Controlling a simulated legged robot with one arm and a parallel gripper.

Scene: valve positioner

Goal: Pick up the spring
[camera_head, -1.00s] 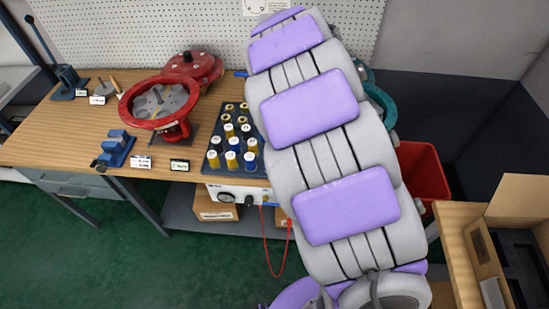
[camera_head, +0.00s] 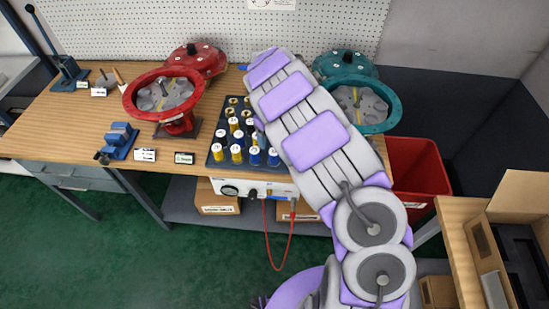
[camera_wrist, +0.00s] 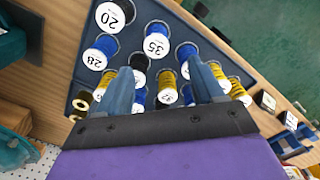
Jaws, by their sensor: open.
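Several coil springs with white numbered tops stand in a dark tray (camera_head: 216,163) on the workbench. In the wrist view they include a black spring marked 20 (camera_wrist: 115,16), a blue spring marked 28 (camera_wrist: 99,52), a blue spring marked 35 (camera_wrist: 157,43) and a yellow spring (camera_wrist: 167,86). Which spring is meant cannot be told. My gripper (camera_wrist: 164,78) is open above the tray, with the yellow spring showing between its two fingers and nothing held. Whether the fingers touch any spring is unclear. In the head view my arm hides the gripper and the tray's right part.
A red valve actuator (camera_head: 176,128) stands open left of the tray, and a teal one (camera_head: 387,118) stands right. A blue vise (camera_head: 119,141) sits at the bench's front left. A red bin (camera_head: 420,172) is right of the bench.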

